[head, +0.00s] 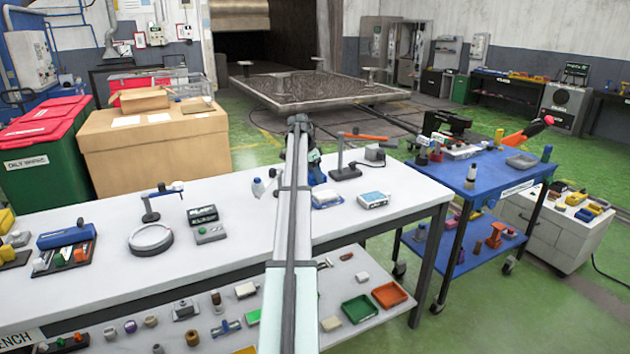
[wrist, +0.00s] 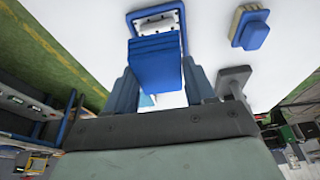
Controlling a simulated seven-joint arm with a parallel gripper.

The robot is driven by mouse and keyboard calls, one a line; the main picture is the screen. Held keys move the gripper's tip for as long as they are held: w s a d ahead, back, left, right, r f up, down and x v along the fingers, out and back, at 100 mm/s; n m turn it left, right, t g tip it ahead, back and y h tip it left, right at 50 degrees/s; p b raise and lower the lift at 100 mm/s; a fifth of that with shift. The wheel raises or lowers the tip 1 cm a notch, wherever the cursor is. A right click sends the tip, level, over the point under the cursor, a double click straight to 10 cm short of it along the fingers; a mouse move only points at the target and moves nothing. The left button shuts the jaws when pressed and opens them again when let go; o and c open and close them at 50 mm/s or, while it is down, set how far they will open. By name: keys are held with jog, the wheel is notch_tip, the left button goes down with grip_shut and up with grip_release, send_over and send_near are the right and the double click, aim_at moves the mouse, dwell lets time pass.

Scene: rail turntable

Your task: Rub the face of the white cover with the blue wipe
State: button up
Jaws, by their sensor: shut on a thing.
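My gripper (wrist: 160,85) is shut on the blue wipe (wrist: 155,65), a thick folded pad between the two fingers. Just past the wipe in the wrist view is a white-faced piece with a blue rim (wrist: 157,19), apparently the white cover. The wipe overlaps its near edge in that picture; I cannot tell whether they touch. In the head view a pale, flat piece with blue edging (head: 326,197) lies on the bench just below my gripper (head: 316,176), likely the same cover. My arm hides part of that area, and the wipe is not clear there.
A blue and beige block (wrist: 250,29) shows in the wrist view. A blue cart (head: 485,178) stands right.

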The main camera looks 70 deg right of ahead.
jog(key=shift+r, duration=0.9)
